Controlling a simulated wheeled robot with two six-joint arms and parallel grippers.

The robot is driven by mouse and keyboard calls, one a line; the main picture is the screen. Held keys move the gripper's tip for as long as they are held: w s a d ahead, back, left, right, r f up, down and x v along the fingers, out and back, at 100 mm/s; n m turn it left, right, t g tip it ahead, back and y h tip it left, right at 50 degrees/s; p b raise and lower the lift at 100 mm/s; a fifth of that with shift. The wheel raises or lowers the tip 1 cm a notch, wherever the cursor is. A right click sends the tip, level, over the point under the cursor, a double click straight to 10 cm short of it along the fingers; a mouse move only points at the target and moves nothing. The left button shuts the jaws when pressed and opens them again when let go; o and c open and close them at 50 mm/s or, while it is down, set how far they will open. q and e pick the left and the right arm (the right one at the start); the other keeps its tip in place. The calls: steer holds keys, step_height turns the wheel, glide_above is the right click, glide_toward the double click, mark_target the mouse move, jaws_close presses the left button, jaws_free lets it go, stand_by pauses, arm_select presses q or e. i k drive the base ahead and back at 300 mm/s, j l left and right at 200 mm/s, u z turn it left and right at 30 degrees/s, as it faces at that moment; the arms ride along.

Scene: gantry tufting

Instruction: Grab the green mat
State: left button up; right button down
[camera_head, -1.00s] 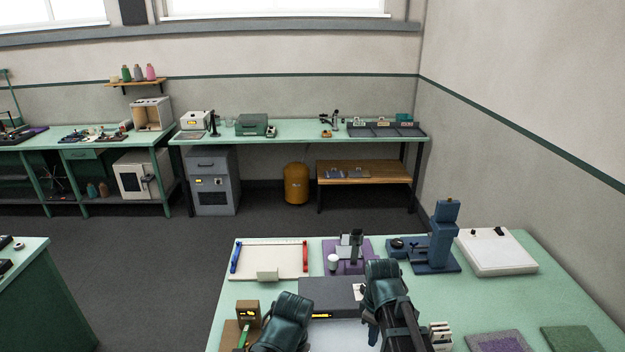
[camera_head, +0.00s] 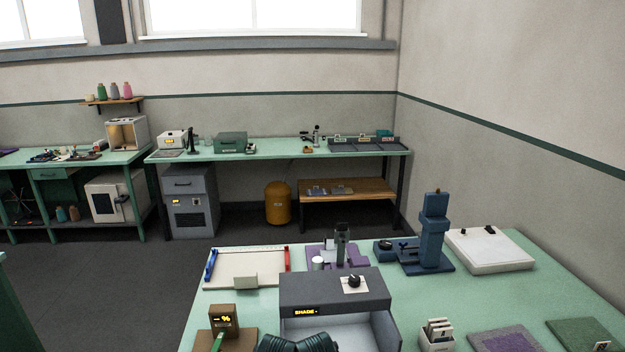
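A green mat (camera_head: 588,336) lies flat on the near light-green table, at the lower right corner of the camera_head view, with a small pale tag on it. It is partly cut off by the picture's edge. Dark teal ribbed parts of my arms show at the bottom middle, in front of the grey box and well left of the green mat. The fingers of both grippers are out of view.
A grey box with a SHADE display (camera_head: 333,290) stands mid-table. A white holder with cards (camera_head: 436,337) stands between it and the mats. A blue press (camera_head: 432,235) and white panel (camera_head: 489,250) stand behind. Clear tabletop (camera_head: 520,300) lies behind the mats.

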mark_target(586, 333)
steer(key=z, duration=1.9)
steer(key=i+l+u, duration=0.2)
steer(key=i+l, duration=0.2)
steer(key=i+l+u, duration=0.2)
steer(key=i+l, duration=0.25)
steer(key=i+l+u, duration=0.15)
steer(key=i+l, duration=0.25)
steer(key=i+l+u, duration=0.2)
steer(key=i+l, duration=0.15)
steer(key=l, duration=0.3)
